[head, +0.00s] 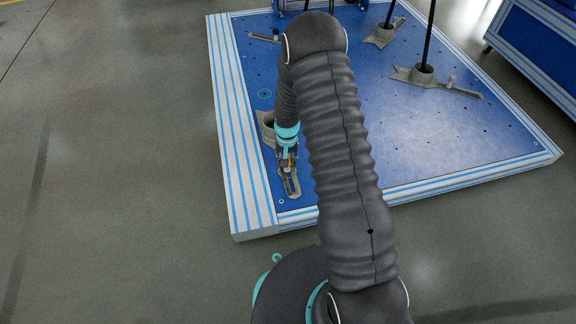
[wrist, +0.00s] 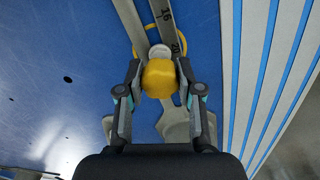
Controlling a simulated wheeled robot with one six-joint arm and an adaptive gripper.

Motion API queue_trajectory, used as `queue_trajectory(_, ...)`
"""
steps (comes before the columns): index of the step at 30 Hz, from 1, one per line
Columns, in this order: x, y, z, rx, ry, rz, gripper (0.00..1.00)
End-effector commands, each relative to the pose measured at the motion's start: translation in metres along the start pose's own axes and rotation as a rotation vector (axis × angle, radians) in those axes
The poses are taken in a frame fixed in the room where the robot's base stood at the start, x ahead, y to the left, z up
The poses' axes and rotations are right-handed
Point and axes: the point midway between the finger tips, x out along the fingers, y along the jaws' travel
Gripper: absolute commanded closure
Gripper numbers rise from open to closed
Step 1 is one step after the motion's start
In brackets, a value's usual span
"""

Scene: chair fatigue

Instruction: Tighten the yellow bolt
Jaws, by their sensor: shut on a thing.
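The yellow bolt (wrist: 158,78) shows its rounded yellow head in the middle of the wrist view, between the two fingers. My gripper (wrist: 160,88) is shut on it, with one finger on each side. A pale round part (wrist: 159,51) shows just beyond the bolt head, by a grey slotted bar (wrist: 173,28) with dark numbers on it. In the head view my gripper (head: 288,160) points down at the slotted clamp (head: 291,187) near the platform's left front corner. The bolt is mostly hidden there by the gripper.
The blue platform (head: 420,140) has a striped grey edge (head: 240,150) on its left. Other clamp feet (head: 445,84) with dark poles (head: 428,40) stand towards the back. A second blue structure (head: 540,40) is at the right. The grey floor (head: 110,170) at left is clear.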

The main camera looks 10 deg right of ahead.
Motion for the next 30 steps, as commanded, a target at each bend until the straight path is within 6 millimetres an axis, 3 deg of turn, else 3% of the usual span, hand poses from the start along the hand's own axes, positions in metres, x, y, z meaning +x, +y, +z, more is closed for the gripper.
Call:
queue_trajectory(10,0.0011,-0.0001,0.0007,0.026,-0.002,0.0,1.0)
queue_trajectory(21,0.0014,-0.0001,0.0011,0.34,-0.002,0.001,1.0)
queue_trajectory(29,0.001,-0.0001,0.0012,0.358,-0.003,0.001,1.0)
queue_trajectory(30,0.001,-0.0001,0.0012,0.358,-0.003,0.001,0.57)
